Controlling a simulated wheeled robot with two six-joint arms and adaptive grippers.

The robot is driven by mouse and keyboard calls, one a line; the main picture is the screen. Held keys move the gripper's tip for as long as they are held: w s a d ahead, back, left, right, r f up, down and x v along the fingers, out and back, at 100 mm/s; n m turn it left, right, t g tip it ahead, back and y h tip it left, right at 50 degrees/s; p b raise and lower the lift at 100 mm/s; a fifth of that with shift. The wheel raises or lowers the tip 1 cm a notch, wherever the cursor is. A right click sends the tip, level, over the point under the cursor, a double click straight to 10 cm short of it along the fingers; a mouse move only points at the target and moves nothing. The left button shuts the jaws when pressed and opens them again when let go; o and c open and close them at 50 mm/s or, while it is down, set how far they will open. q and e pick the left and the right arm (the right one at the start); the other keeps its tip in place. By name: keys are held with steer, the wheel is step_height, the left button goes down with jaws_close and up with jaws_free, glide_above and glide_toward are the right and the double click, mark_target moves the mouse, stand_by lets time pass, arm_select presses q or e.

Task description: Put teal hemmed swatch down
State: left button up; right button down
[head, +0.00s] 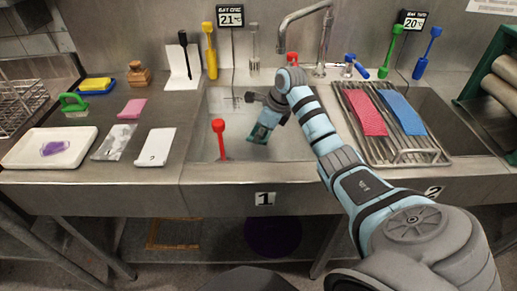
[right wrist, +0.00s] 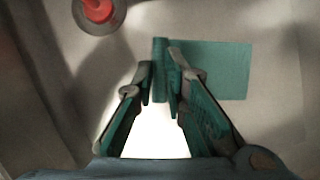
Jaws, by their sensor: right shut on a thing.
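The teal hemmed swatch (head: 259,134) hangs from my right gripper (head: 265,115) inside the left sink basin marked 1. In the right wrist view the teal swatch (right wrist: 222,70) spreads flat to the right of the fingertips. One edge of it stands up between the fingers of my right gripper (right wrist: 160,80), which is shut on it. I cannot tell whether the swatch touches the basin floor. My left gripper is not in view.
A red-handled tool (head: 219,130) stands in the basin, left of the swatch; its red top (right wrist: 98,8) also shows in the right wrist view. A rack (head: 352,112) at right holds a red cloth (head: 366,112) and a blue cloth (head: 402,112). A white tray (head: 20,150) lies at far left.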

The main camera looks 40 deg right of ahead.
steer(key=shift+f+b, duration=0.35)
steer(key=shift+f, duration=2.05)
steer(key=shift+f, duration=0.1)
steer(key=c, duration=1.6)
jaws_free()
steer(key=p+v, duration=0.2)
steer(key=v, duration=1)
steer(key=shift+r, duration=0.2)
